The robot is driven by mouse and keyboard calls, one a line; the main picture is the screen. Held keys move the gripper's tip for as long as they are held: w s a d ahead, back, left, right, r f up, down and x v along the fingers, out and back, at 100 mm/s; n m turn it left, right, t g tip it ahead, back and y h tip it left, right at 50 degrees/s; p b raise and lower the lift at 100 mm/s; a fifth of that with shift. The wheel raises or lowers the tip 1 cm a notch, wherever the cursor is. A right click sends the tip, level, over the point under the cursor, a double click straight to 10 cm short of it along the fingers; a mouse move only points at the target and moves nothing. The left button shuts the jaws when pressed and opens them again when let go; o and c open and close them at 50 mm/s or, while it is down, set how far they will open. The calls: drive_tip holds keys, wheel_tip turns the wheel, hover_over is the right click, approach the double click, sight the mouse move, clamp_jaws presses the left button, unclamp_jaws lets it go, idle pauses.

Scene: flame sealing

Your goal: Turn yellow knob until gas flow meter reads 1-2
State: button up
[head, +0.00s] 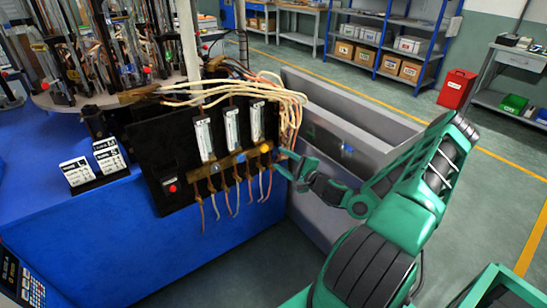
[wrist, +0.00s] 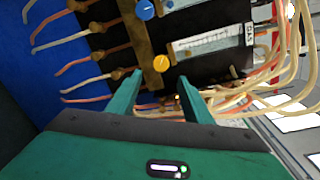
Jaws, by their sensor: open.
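The yellow knob (head: 265,148) sits at the right end of a brass bar on a black panel (head: 150,140). It also shows in the wrist view (wrist: 161,63), just beyond the fingertips and roughly between them. My gripper (head: 283,160) is open and empty, just right of the knob, with its two green fingers (wrist: 160,78) pointing at the panel. The gas flow meter (head: 257,120) is a white upright tube above the knob. It shows sideways in the wrist view (wrist: 208,45). Its reading is too small to tell.
A blue knob (head: 241,158) sits left of the yellow one, beside another flow meter (head: 231,127). Loose hoses (head: 290,105) arch over the panel's right edge. A grey open bin (head: 340,135) stands behind my gripper. A red button (head: 172,188) is at lower left.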

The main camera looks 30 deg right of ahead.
drive_tip(key=shift+s+d+r, duration=0.1)
drive_tip(key=shift+s, duration=1)
